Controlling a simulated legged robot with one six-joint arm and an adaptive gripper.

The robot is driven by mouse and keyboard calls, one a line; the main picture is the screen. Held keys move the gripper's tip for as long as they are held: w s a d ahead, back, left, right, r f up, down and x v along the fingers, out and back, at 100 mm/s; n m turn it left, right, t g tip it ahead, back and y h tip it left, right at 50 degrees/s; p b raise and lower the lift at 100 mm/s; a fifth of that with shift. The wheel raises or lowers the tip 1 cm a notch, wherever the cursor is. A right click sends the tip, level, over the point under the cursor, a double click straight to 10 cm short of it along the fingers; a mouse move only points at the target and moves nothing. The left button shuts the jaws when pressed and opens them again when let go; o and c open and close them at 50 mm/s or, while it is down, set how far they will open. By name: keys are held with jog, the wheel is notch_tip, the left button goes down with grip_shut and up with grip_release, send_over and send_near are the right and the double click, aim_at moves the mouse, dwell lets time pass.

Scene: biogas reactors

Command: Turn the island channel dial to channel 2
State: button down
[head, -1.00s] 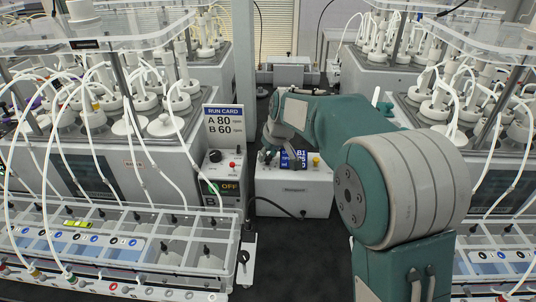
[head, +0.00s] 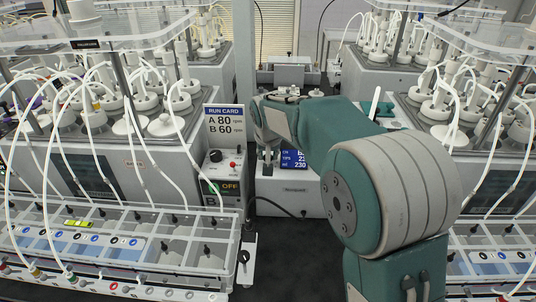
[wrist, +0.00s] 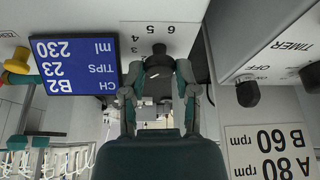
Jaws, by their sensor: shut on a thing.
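The channel dial (wrist: 157,66) is a dark knob on the white island unit (head: 290,196). In the wrist view, which is upside down, my gripper (wrist: 158,78) has one finger on each side of the dial and is shut on it.
A control box with a black timer knob (wrist: 248,92) and a run card (head: 224,126) reading A 80, B 60 rpm stands left of the unit in the head view. Tubed reactors (head: 135,150) flank both sides. A yellow-red knob (wrist: 17,66) sits beyond the screen.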

jog(key=shift+s+f, duration=0.1)
jog(key=shift+f, duration=0.05)
jog(key=c, duration=0.7)
grip_release()
jog(key=shift+o, duration=0.2)
jog(key=shift+a, duration=0.1)
jog(key=shift+r, duration=0.2)
jog(key=shift+r, duration=0.3)
jog(key=v, duration=1.1)
